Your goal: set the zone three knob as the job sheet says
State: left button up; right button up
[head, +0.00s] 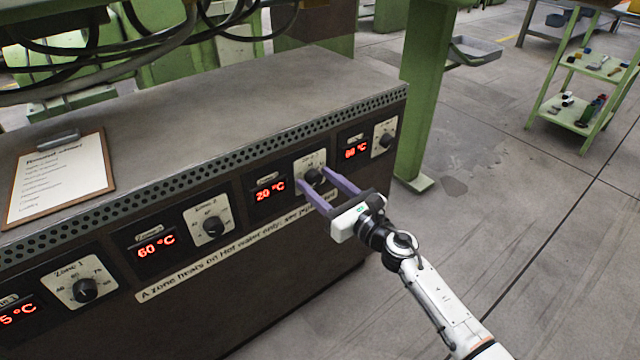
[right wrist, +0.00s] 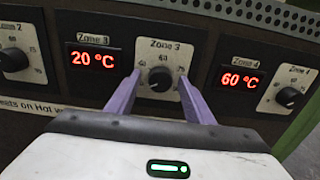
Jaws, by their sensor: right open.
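The zone three knob (right wrist: 159,79) is a black dial on a pale plate, and it also shows in the head view (head: 314,176). Its red display (right wrist: 94,60) beside it reads 20 °C. My right gripper (right wrist: 153,76) is open, with its two purple fingers on either side of the knob; I cannot tell whether they touch it. It also shows in the head view (head: 314,176). The job sheet (head: 62,178) lies on a clipboard on top of the cabinet at the left; its lines are too small to read. My left gripper is not in view.
Zone 2's knob (head: 213,226) with a 60 °C display and zone 1's knob (head: 85,289) are to the left. Zone 4's knob (right wrist: 289,97) is close on the right, its display (right wrist: 240,79) reading 60 °C. A green post (head: 424,90) stands beyond the cabinet's right end.

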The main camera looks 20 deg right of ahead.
jog(key=c, duration=1)
jog(key=shift+c, duration=0.2)
